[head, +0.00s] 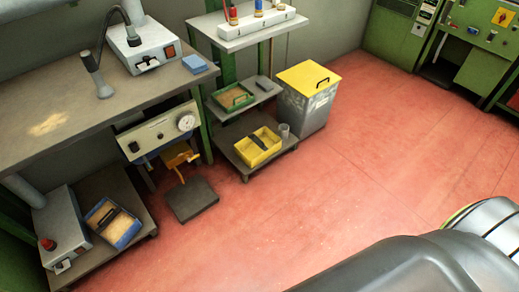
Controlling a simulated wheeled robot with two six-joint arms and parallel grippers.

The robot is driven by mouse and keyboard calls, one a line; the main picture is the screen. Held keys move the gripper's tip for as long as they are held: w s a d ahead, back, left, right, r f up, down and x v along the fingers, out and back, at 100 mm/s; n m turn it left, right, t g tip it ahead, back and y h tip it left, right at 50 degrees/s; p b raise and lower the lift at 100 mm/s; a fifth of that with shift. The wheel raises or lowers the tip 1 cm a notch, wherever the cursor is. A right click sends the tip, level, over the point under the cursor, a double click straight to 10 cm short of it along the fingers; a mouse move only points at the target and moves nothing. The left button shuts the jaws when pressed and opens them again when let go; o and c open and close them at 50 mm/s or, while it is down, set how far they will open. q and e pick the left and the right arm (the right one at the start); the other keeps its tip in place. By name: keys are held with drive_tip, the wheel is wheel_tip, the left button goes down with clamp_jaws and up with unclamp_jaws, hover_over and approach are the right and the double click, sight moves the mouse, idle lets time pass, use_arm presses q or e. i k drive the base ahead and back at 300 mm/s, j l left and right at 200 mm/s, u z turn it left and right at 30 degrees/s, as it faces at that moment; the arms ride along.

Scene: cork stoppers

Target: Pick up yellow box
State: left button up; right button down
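A yellow box (267,156), open at the top, sits on the low shelf (243,166) of a stand near the back wall in the head view. A dark object (258,142) lies in or across it; I cannot tell what it is. Neither of my grippers shows in this view, so their state and their distance from the box are hidden.
A grey bin (302,109) with a yellow lid stands right of the box, and a small grey cup (284,130) is beside the box. A green tray (233,97) is on the shelf above. A workbench (60,95) fills the left. The red floor (330,190) in front is clear.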

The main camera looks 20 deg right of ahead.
sight(252, 150)
drive_tip(key=i+l+z, duration=0.1)
drive_tip(key=i+l, duration=0.3)
drive_tip(key=l, duration=0.15)
drive_tip(key=i+l+z, duration=0.15)
drive_tip(key=i+l, duration=0.3)
